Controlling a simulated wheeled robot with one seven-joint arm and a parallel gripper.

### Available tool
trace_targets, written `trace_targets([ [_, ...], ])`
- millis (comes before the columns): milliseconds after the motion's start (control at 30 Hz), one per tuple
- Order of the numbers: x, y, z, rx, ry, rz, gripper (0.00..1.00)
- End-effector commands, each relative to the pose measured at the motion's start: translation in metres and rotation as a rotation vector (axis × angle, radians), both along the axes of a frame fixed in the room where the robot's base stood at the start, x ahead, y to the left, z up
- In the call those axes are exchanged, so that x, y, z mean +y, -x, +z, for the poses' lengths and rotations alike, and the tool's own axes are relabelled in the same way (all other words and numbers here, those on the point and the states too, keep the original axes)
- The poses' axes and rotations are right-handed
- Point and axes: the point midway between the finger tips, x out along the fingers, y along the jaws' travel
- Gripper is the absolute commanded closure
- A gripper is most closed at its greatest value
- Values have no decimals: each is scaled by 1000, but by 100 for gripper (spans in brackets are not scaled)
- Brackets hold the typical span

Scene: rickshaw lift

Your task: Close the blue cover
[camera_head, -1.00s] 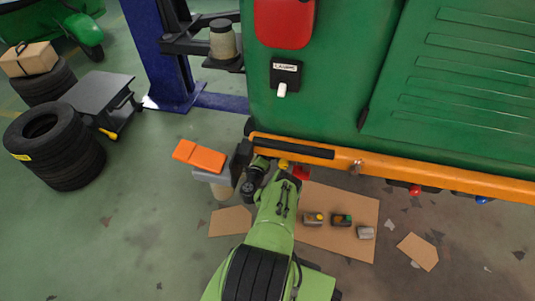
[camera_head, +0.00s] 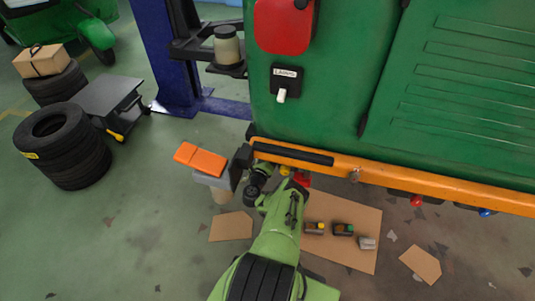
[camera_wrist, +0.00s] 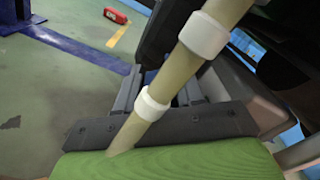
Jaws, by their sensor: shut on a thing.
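No blue cover can be made out for certain. A small blue round piece (camera_head: 486,212) hangs under the orange bumper (camera_head: 430,182) of the green rickshaw, at the right in the head view. My green arm reaches up from the bottom middle to the bumper's left part. My gripper (camera_head: 285,174) is at the bumper's lower edge, beside small yellow and red parts, partly hidden. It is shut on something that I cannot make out. In the wrist view a beige tube with white rings crosses in front of dark grey parts, and the fingertips are unclear.
An orange-topped grey piece (camera_head: 200,159) stands left of my gripper. Cardboard with several small blocks lies on the floor below (camera_head: 350,213). A blue lift post (camera_head: 172,50), stacked tyres (camera_head: 66,145) and a low dark cart (camera_head: 108,96) stand at the left.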

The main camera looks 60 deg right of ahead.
Motion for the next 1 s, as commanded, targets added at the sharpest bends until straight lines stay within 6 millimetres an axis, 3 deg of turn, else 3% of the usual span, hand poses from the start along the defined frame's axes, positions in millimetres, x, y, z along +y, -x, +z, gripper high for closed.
trace_targets([
  [267, 0, 1, 0, 1, 0, -3, 100],
  [300, 0, 1, 0, 1, 0, -3, 60],
  [400, 0, 1, 0, 1, 0, -3, 48],
  [700, 4, 0, 1, 2, 0, 1, 48],
  [1000, 53, 6, 6, 6, 2, 7, 48],
])
